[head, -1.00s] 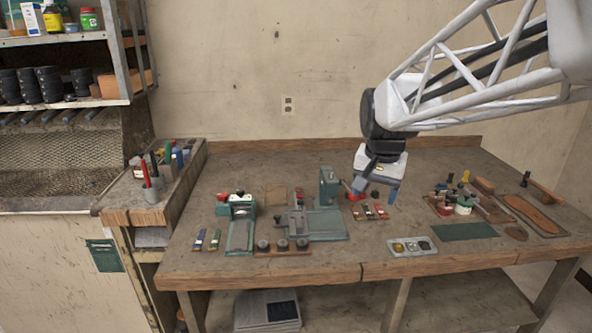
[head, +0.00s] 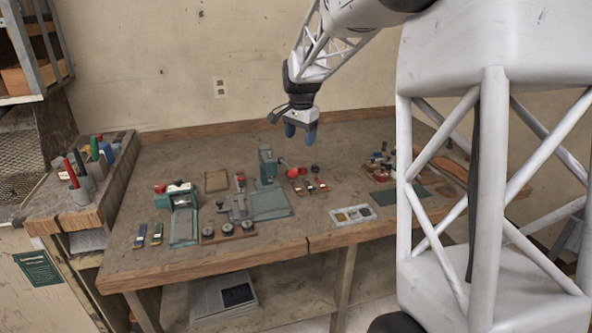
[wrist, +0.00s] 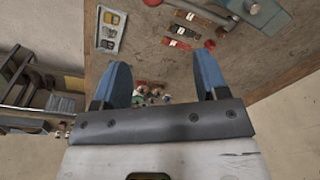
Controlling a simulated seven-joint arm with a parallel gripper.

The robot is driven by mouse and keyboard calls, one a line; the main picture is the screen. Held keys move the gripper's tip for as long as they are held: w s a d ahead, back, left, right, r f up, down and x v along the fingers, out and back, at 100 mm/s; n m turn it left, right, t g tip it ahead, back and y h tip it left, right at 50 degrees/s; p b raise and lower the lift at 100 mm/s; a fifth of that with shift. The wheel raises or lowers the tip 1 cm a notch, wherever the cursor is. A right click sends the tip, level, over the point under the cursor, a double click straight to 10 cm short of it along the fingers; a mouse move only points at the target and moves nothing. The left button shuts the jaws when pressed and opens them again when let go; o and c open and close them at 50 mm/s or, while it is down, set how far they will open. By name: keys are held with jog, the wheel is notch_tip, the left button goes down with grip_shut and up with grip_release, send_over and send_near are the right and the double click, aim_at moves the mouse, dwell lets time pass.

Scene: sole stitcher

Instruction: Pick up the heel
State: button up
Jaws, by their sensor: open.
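A small brown piece that looks like the heel (head: 446,190) lies on the bench to the right of the green mat, seen through the frame of my own body in the head view. It is too small to be sure. I cannot make it out in the wrist view. My gripper (head: 300,137) hangs over the back middle of the bench, well to the left of that piece. In the wrist view my gripper (wrist: 163,60) has its two blue fingers wide apart with nothing held between them.
A green press (head: 266,168) stands on the bench left of my gripper. Coloured strips (head: 308,180), a light tray (head: 354,214) and the green mat (head: 405,194) lie nearby. A cluster of bottles and tools (head: 382,164) stands behind the mat.

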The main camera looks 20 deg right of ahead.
jog(key=w+d+f+m, duration=0.2)
jog(key=w+f, duration=0.2)
jog(key=w, duration=0.3)
jog(key=w+d+f+m, duration=0.1)
jog(key=w+d+f, duration=0.1)
jog(key=w+f, duration=0.3)
jog(key=m+g, duration=0.1)
jog(key=m, duration=0.3)
send_over(303, 168)
notch_tip(303, 168, down, 10)
jog(key=shift+d+f, duration=0.1)
jog(key=shift+w+d+f, duration=0.1)
jog(key=shift+w+f, duration=0.2)
jog(key=shift+f, duration=1.25)
jog(key=shift+f, duration=0.1)
jog(key=shift+a+f, duration=0.2)
jog(key=shift+f, duration=2.35)
